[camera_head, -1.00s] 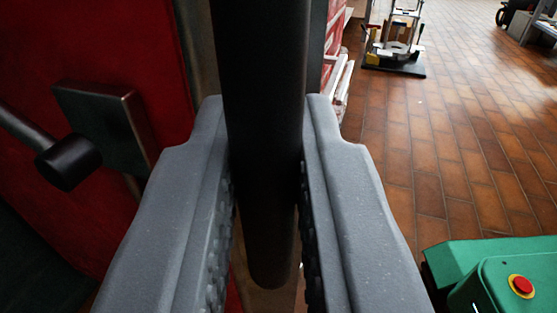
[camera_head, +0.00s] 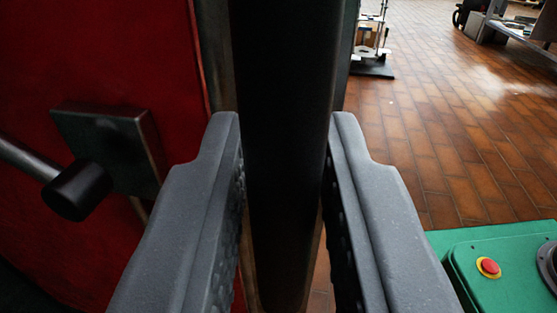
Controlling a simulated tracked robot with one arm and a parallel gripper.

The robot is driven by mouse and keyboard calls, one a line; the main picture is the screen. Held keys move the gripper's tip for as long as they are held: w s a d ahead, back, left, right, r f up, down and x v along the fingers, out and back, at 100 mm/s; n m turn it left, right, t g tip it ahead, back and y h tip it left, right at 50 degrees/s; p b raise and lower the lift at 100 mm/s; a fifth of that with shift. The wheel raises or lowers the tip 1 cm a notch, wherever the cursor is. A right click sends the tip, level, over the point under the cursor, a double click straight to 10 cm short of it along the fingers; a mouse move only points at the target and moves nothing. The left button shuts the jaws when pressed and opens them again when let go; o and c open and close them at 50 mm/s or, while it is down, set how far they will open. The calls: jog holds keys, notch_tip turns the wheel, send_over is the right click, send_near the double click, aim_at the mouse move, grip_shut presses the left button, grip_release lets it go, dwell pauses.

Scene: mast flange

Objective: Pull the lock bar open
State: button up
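The lock bar, a dark, nearly upright bar (camera_head: 288,90), runs down from the top edge through the middle of the view. My gripper (camera_head: 286,190) has one grey finger on each side of it. The ridged inner pads lie close against the bar's two sides, so the gripper looks shut on it. Only a thin sliver of background shows by the left pad. The bar's lower end is between the fingers near the bottom edge. Its upper end is out of view.
A red panel (camera_head: 150,60) fills the left side. A dark square bracket (camera_head: 118,140) with a black-capped rod (camera_head: 78,190) juts from it, left of my left finger. Brown tiled floor (camera_head: 450,130) lies open at right. A small stand (camera_head: 372,45) is farther back.

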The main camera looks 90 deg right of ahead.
jog(key=shift+o, duration=0.7)
jog(key=shift+a, duration=0.1)
